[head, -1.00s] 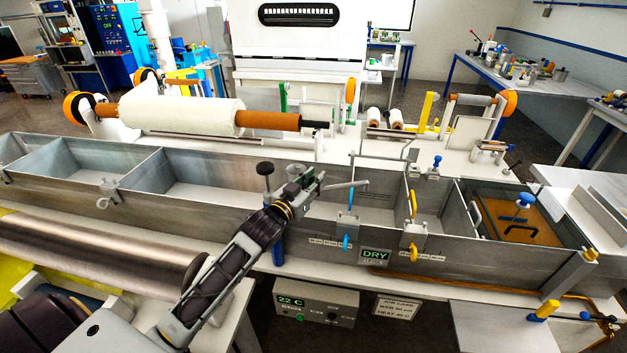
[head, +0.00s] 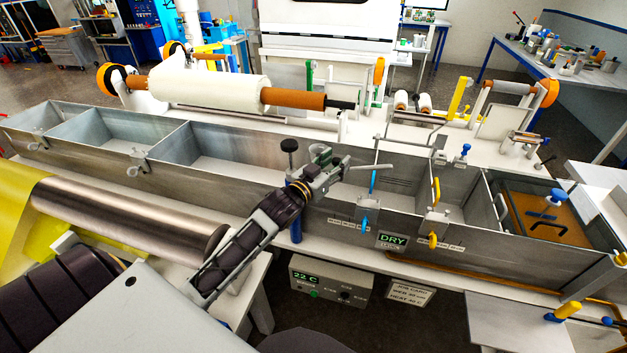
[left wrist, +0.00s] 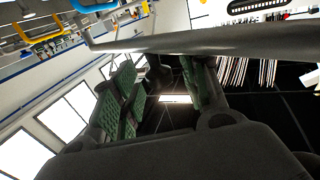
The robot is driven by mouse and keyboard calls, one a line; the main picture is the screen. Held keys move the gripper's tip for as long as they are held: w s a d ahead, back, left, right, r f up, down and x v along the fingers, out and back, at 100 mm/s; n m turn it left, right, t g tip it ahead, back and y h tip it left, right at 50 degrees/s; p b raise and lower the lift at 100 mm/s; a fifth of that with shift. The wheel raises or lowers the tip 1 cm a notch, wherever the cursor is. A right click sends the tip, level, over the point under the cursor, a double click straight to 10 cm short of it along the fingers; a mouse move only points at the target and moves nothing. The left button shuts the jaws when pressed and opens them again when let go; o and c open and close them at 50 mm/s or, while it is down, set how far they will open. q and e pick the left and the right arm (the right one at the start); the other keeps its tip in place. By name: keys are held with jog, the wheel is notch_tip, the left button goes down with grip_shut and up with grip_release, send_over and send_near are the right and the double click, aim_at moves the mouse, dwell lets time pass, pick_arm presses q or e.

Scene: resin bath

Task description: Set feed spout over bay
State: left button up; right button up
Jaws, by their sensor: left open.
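A long grey metal bath (head: 330,203) runs across the head view, split into bays by thin walls. My left gripper (head: 330,172) is over its near wall, beside a post with a black knob (head: 289,146). A thin pale tube (head: 372,167), which looks like the feed spout, reaches right from the gripper over a bay. The gripper's fingers (left wrist: 160,90), with green pads, are open in the left wrist view. A thick grey bar (left wrist: 220,42) crosses above them there. I cannot tell whether they touch the tube. My right gripper is not in view.
Gates with a blue handle (head: 364,222) and a yellow handle (head: 433,240) sit on the near wall, by a DRY sign (head: 392,239). A tan panel (head: 540,218) fills the right end. A white roll (head: 210,97) lies behind the bath.

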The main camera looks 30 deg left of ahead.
pick_arm(q)
jog(key=s+a, duration=0.1)
jog(key=s, duration=0.9)
jog(key=shift+s+a, duration=0.2)
jog(key=shift+s, duration=0.15)
dwell(0.4)
dwell(0.7)
